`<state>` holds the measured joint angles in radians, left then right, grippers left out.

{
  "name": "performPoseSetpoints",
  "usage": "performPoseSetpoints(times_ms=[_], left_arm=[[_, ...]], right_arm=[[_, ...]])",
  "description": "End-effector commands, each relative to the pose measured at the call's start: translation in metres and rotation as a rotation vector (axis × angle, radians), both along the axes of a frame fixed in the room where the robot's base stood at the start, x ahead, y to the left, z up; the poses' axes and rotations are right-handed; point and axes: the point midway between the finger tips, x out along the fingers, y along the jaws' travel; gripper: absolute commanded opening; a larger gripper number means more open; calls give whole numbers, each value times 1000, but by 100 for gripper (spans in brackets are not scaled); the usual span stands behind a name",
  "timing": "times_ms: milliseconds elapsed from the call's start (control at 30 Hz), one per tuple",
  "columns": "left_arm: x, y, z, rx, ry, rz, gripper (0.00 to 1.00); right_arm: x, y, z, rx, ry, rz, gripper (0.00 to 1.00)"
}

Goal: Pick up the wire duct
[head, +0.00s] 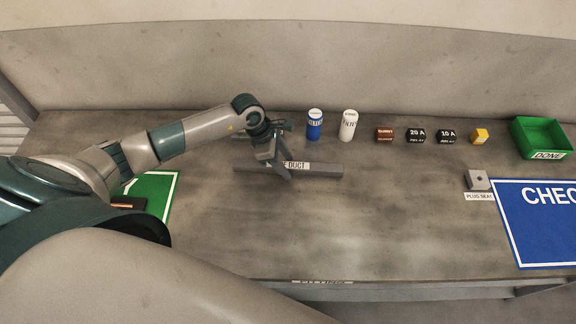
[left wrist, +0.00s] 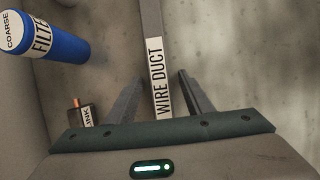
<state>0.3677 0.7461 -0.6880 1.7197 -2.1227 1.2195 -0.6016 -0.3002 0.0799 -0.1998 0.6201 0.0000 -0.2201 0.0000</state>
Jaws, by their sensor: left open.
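The wire duct (head: 322,171) is a long grey bar with a white "WIRE DUCT" label, lying on the table left of the middle in the head view. In the left wrist view the duct (left wrist: 152,22) runs from the top edge down between my two fingers. My left gripper (head: 284,176) is over the duct and hides part of its label. In the left wrist view the left gripper (left wrist: 161,82) is open, with one finger on each side of the duct and a gap to each. I cannot tell its height above the table. My right gripper is not in view.
A blue filter can (head: 314,127) and a white can (head: 348,127) stand behind the duct. Several small blocks, a green DONE bin (head: 541,154) and a plug seat block (head: 478,180) are to the right. A blue mat (head: 540,225) lies right. The front middle is clear.

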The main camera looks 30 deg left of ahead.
Motion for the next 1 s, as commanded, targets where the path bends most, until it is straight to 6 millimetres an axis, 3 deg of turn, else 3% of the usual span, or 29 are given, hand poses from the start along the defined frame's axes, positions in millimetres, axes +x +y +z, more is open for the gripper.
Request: performPoseSetpoints(times_ms=[267, 467, 1000], left_arm=[[0, 0, 0, 0, 0, 0, 47], [0, 0, 0, 0, 0, 0, 1], [2, 1, 12, 1, -4, -1, 0]], right_arm=[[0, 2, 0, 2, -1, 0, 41], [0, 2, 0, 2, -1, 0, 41], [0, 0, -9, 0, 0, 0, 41]])
